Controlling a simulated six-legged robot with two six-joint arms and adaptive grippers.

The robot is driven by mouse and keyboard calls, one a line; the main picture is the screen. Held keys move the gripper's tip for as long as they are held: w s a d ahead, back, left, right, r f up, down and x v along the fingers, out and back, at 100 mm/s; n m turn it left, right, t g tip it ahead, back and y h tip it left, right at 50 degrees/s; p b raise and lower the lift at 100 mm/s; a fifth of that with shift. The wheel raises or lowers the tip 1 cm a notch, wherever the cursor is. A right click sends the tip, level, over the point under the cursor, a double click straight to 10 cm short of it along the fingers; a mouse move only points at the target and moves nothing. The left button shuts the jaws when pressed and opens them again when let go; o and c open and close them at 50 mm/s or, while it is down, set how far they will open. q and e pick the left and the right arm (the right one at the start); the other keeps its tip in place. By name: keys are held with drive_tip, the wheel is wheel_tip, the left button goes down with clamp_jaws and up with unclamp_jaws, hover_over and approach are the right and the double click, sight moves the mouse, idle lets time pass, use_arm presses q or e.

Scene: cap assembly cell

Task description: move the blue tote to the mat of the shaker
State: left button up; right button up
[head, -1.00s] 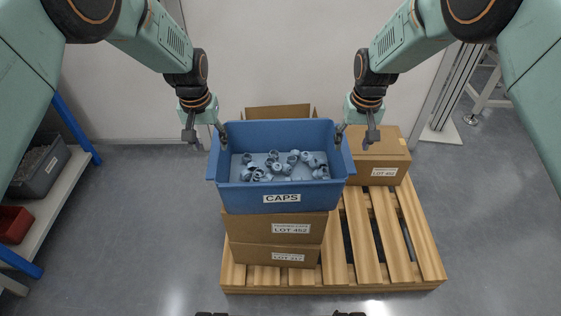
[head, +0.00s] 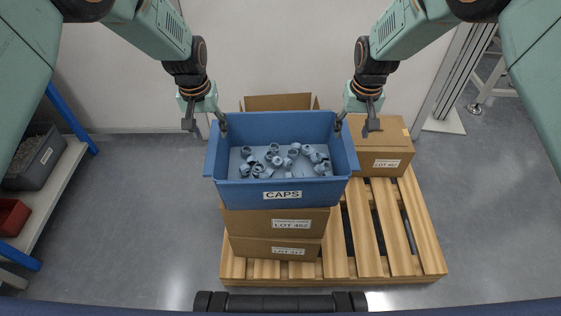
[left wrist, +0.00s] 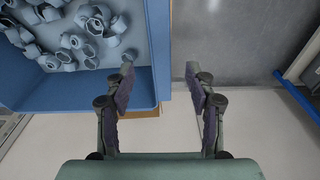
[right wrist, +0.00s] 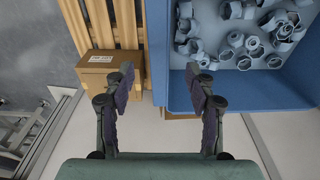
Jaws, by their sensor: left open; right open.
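The blue tote (head: 281,194), labelled CAPS, sits level on stacked cardboard boxes and holds many grey-blue caps (head: 275,160). My left gripper (head: 205,122) is open at the tote's far left corner. In the left wrist view its fingers (left wrist: 160,78) lie either side of the tote's side wall (left wrist: 160,45). My right gripper (head: 355,124) is open at the far right corner. In the right wrist view its fingers (right wrist: 161,78) lie either side of the opposite wall (right wrist: 156,40). I cannot tell whether the fingers touch the tote. No shaker or mat shows.
The boxes (head: 290,225) stand on a wooden pallet (head: 364,235), with another carton (head: 385,158) to the right. A shelf (head: 55,190) with grey and red bins is at left. A pale wall (head: 270,50) stands behind. Floor (head: 140,220) left of the pallet is clear.

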sight(213, 142)
use_arm(q)
drive_tip(key=f, duration=0.5)
drive_tip(key=shift+w+a+f, duration=0.1)
drive_tip(key=shift+w+f, duration=0.2)
drive_tip(key=shift+f, duration=0.05)
use_arm(e)
drive_tip(key=f, duration=0.5)
drive_tip(key=shift+w+f, duration=0.3)
drive_tip(key=shift+f, duration=0.05)
use_arm(q)
drive_tip(key=shift+w+f, duration=0.15)
drive_tip(key=shift+f, duration=0.25)
use_arm(e)
drive_tip(key=shift+w+f, duration=0.15)
drive_tip(key=shift+f, duration=0.3)
drive_tip(key=shift+r, duration=0.1)
use_arm(q)
drive_tip(key=shift+c, duration=0.6)
use_arm(e)
drive_tip(key=shift+c, duration=0.6)
use_arm(q)
drive_tip(key=c, duration=0.4)
use_arm(e)
drive_tip(key=c, duration=0.4)
use_arm(q)
clamp_jaws()
use_arm(e)
clamp_jaws()
